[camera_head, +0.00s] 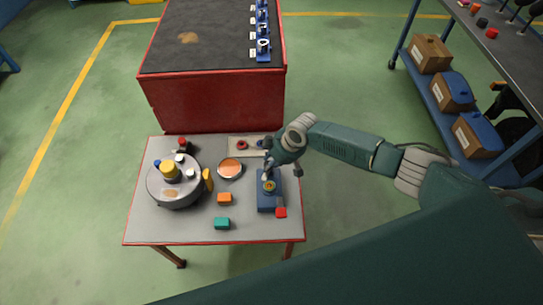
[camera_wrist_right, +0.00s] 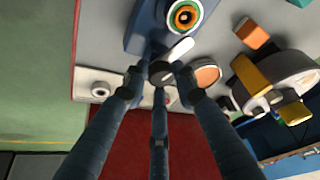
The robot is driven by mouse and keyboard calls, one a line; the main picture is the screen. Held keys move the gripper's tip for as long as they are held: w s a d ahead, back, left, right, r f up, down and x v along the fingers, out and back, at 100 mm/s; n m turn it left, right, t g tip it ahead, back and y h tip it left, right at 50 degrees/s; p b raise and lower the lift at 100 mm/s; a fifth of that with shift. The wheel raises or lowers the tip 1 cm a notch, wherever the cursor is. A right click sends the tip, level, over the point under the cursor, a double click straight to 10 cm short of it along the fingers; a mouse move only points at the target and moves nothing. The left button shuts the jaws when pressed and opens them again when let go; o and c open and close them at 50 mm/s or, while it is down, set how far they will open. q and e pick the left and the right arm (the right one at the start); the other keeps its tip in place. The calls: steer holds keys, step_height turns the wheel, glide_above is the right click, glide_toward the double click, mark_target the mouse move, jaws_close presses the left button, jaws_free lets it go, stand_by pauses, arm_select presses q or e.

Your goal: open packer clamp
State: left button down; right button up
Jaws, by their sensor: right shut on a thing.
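The packer clamp, a blue block with a round orange-ringed part (camera_head: 269,187), stands at the right side of the grey table. In the right wrist view, its ringed part (camera_wrist_right: 183,17) is at the top, with a short pale lever (camera_wrist_right: 180,49) pointing toward my fingers. My right gripper (camera_head: 269,163) is at the far end of the clamp. In the wrist view its three fingers (camera_wrist_right: 160,76) are shut around the lever's dark end, partly hiding it. My left gripper is not in view.
On the table (camera_head: 150,226) are a round grey turntable (camera_head: 176,200) with small parts, an orange-topped disc (camera_head: 230,169), an orange block (camera_head: 224,198), a green block (camera_head: 222,223) and a red block (camera_head: 281,212). A red cabinet (camera_head: 213,102) stands behind.

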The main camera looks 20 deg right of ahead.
steer(key=m+p, duration=0.2)
steer(key=a+r+m+h+p, duration=0.1)
steer(key=p, duration=0.1)
steer(key=shift+m+t, duration=0.4)
steer(key=shift+w+a+m+h+p, duration=0.15)
steer(key=shift+m+h+p, duration=0.25)
steer(key=shift+m+p, duration=0.45)
steer(key=shift+f+m+h, duration=0.1)
steer(key=shift+m+h, duration=0.2)
steer(key=shift+m, duration=0.65)
steer(key=m+h, duration=0.1)
steer(key=m, duration=0.1)
steer(key=shift+w+a+m+p, duration=0.1)
steer(key=shift+m+p, duration=0.2)
steer(key=shift+p, duration=0.05)
steer(key=shift+w+m+h+b, duration=0.15)
steer(key=shift+m+h+b, duration=0.4)
steer(key=shift+m, duration=1.25)
steer(key=shift+h, duration=0.25)
steer(key=o, duration=1.1)
steer(key=shift+o, duration=0.2)
steer(key=shift+f, duration=0.2)
